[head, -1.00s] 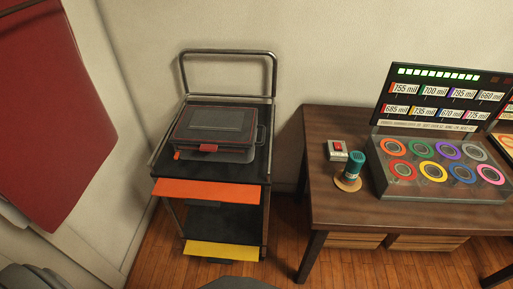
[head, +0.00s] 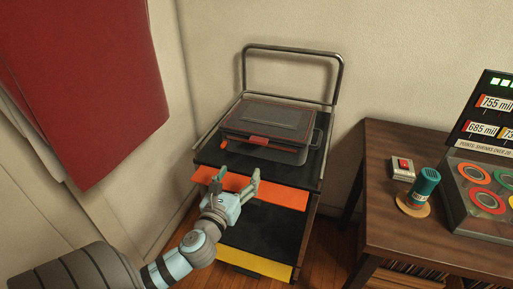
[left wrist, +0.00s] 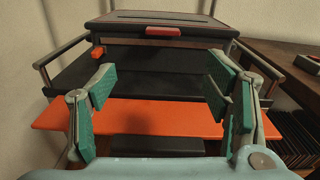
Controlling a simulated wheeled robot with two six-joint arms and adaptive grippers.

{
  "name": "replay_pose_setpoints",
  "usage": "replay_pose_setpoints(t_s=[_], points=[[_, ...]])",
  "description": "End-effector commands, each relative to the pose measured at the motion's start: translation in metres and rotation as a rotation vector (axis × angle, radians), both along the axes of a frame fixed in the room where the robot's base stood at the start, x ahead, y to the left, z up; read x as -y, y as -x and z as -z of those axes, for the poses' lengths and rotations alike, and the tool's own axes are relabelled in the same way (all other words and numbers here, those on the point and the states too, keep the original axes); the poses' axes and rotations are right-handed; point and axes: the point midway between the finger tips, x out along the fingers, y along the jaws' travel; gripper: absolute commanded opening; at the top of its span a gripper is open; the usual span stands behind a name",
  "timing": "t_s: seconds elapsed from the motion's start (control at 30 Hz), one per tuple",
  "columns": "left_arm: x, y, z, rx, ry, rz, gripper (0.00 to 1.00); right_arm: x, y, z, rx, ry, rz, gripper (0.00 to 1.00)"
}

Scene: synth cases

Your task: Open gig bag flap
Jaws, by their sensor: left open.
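The gig bag (head: 270,122) is a dark flat case with red edging, lying closed on the cart's top shelf. A red tab (head: 259,140) sits at the middle of its front edge; the tab also shows in the left wrist view (left wrist: 163,31). My left gripper (head: 236,178) is open and empty, in front of the cart's orange front strip and below the bag. In the left wrist view its green-padded fingers (left wrist: 164,85) stand wide apart, with the bag beyond them. My right gripper is not in view.
The cart (head: 322,150) has a rail handle behind, an orange strip (head: 283,196) in front and a yellow strip (head: 255,262) lower. A wooden table (head: 385,150) stands right, bearing a red-button box (head: 403,168) and a teal cylinder (head: 424,188). Red cloth (head: 90,90) hangs left.

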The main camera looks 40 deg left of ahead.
Motion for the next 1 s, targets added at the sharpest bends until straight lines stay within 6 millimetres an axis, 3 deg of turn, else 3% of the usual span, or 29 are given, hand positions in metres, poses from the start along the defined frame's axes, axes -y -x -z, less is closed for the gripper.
replay_pose_setpoints(t_s=[0.17,0.4,0.6,0.97,1.0], points=[[-0.006,-0.025,-0.006,0.002,-0.068,0.014,0.70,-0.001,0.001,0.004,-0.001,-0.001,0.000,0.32],[-0.030,-0.090,-0.004,0.001,-0.062,0.011,0.70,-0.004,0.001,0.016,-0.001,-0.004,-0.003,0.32],[-0.043,-0.128,-0.003,-0.003,-0.059,0.013,0.70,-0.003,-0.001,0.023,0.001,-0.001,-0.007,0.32],[-0.046,-0.138,-0.004,-0.004,-0.059,0.014,0.70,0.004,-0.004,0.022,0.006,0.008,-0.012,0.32],[-0.046,-0.138,-0.004,-0.004,-0.059,0.014,0.65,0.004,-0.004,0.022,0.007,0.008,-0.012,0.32]])
